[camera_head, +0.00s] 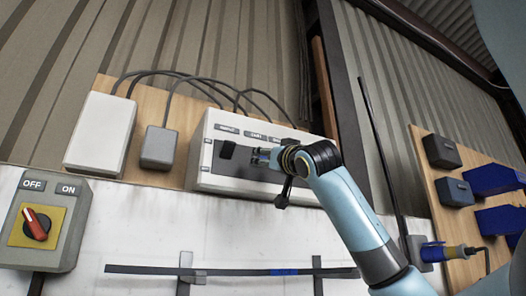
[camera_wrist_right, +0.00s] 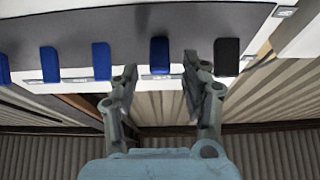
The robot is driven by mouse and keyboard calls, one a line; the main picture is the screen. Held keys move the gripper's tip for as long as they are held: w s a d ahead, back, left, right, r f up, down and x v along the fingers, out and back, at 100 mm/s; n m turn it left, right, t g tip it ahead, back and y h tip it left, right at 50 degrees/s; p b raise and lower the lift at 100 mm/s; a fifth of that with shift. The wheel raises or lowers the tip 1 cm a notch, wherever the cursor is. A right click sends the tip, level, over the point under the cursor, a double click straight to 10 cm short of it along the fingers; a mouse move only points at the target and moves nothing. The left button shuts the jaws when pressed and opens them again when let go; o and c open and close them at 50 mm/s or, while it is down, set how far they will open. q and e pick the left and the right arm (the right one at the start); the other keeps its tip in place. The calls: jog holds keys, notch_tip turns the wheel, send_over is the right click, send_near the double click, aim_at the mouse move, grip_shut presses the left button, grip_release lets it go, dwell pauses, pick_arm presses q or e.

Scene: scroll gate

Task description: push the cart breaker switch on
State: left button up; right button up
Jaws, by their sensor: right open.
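The breaker box (camera_head: 208,180) is white with a dark strip, mounted on a wooden board. A black switch (camera_head: 227,149) sits at the strip's left end, and a label that seems to read CART (camera_head: 257,136) is right of it. My right gripper (camera_head: 262,157) is open in front of the strip, below that label, hiding the switch there. In the right wrist view a blue switch (camera_wrist_right: 159,52) lies between and just beyond the spread fingers (camera_wrist_right: 160,70), apparently untouched. The black switch (camera_wrist_right: 227,55) is right of the fingers. My left gripper is out of view.
More blue switches (camera_wrist_right: 101,61) lie left of the fingers in the right wrist view. A red rotary switch (camera_head: 36,224) marked OFF and ON is at left. A dark bar (camera_head: 235,270) runs below.

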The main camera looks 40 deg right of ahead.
jog(key=shift+p+x, duration=0.35)
jog(key=shift+x, duration=0.95)
grip_shut()
